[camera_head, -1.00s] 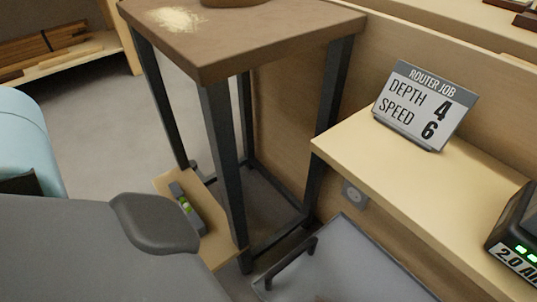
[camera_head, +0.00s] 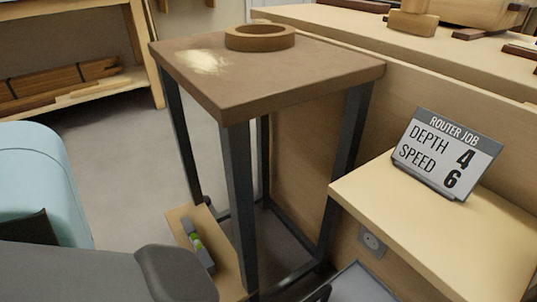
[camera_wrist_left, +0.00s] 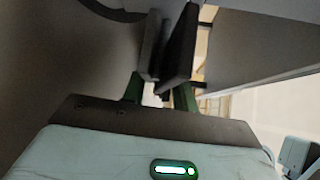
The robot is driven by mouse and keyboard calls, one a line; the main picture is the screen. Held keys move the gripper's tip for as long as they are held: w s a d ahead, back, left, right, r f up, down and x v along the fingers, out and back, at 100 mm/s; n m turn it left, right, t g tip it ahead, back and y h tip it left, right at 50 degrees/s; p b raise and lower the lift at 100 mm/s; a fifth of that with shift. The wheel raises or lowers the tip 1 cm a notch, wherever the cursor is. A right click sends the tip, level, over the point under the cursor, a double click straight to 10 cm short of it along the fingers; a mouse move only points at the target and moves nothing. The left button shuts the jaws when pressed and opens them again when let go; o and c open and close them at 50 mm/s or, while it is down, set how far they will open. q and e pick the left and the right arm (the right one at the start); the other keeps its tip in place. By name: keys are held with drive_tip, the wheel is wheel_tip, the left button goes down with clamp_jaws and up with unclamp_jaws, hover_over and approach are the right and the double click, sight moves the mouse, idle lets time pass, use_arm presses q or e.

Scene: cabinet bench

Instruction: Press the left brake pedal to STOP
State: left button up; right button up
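No pedal marked STOP can be made out in either view. My left gripper (camera_wrist_left: 165,50) shows in the left wrist view, its two dark fingers close together with nothing seen between them. It is beneath a grey surface with dark parts around it. In the head view my left gripper's fingers are not visible. Large grey shapes at the lower left hide part of the floor there. My right gripper is in neither view.
A brown-topped stand (camera_head: 290,85) with dark legs carries a wooden ring (camera_head: 260,38). A board with a small level (camera_head: 200,245) lies low by its legs. A ROUTER JOB sign (camera_head: 445,155) stands on a pale shelf (camera_head: 450,235) at the right.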

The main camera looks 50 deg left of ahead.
use_arm(q)
clamp_jaws()
drive_tip(key=shift+r+n+h, duration=0.1)
drive_tip(key=shift+n+h, duration=0.3)
drive_tip(key=shift+n, duration=0.1)
idle(0.4)
drive_tip(key=shift+o, duration=0.4)
unclamp_jaws()
drive_tip(key=shift+s+a, duration=0.1)
drive_tip(key=shift+s, duration=0.05)
drive_tip(key=shift+v, duration=3.75)
